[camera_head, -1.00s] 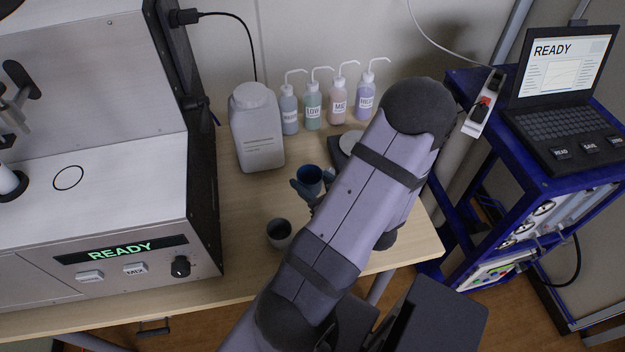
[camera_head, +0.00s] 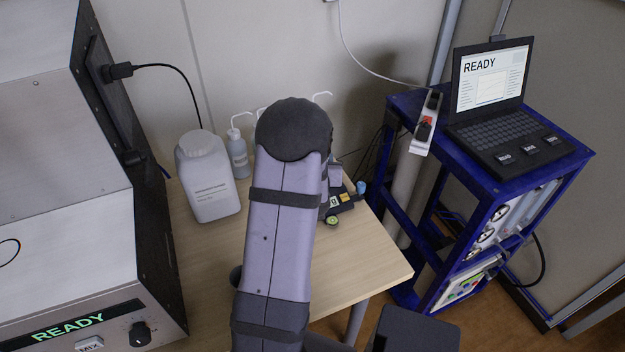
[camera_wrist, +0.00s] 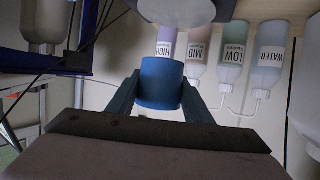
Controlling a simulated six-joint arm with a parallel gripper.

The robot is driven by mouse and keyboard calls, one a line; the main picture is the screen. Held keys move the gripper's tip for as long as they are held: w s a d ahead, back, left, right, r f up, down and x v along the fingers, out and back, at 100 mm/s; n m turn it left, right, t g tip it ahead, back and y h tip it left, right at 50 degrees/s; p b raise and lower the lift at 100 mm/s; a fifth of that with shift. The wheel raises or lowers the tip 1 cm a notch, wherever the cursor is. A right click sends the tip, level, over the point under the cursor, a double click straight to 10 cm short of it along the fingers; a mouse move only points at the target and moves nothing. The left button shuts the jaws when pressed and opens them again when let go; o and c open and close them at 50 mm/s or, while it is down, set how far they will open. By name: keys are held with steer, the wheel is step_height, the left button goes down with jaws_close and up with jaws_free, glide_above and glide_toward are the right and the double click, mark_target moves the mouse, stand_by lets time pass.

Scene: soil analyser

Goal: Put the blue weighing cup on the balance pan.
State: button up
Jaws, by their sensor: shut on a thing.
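The blue weighing cup (camera_wrist: 161,90) is between the two fingers of my gripper (camera_wrist: 160,82) in the wrist view, and the gripper is shut on it. A pale grey round disc, which looks like the balance pan (camera_wrist: 178,8), shows at the top edge of the wrist view, apart from the cup in the picture. I cannot tell the height gap between them.
A white jug (camera_head: 208,178) and a wash bottle (camera_head: 237,155) stand behind my arm. The table (camera_head: 355,260) is clear at front right.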

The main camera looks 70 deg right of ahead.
steer(key=d+r+m+g, duration=0.1)
steer(key=m+g, duration=0.1)
steer(key=shift+w+d+r+g+h, duration=0.3)
steer(key=shift+w+d+r, duration=0.05)
steer(key=shift+d, duration=0.05)
steer(key=shift+w+d+r+m+g+b, duration=0.15)
steer(key=shift+w+r+m+g+b, duration=0.15)
steer(key=shift+m+g, duration=0.2)
steer(key=shift+w+r+m+g, duration=0.1)
steer(key=shift+w+m+g, duration=0.2)
steer(key=shift+m+g, duration=0.25)
steer(key=shift+f+p, duration=0.3)
steer(key=shift+f, duration=4.7)
steer(key=shift+f, duration=0.1)
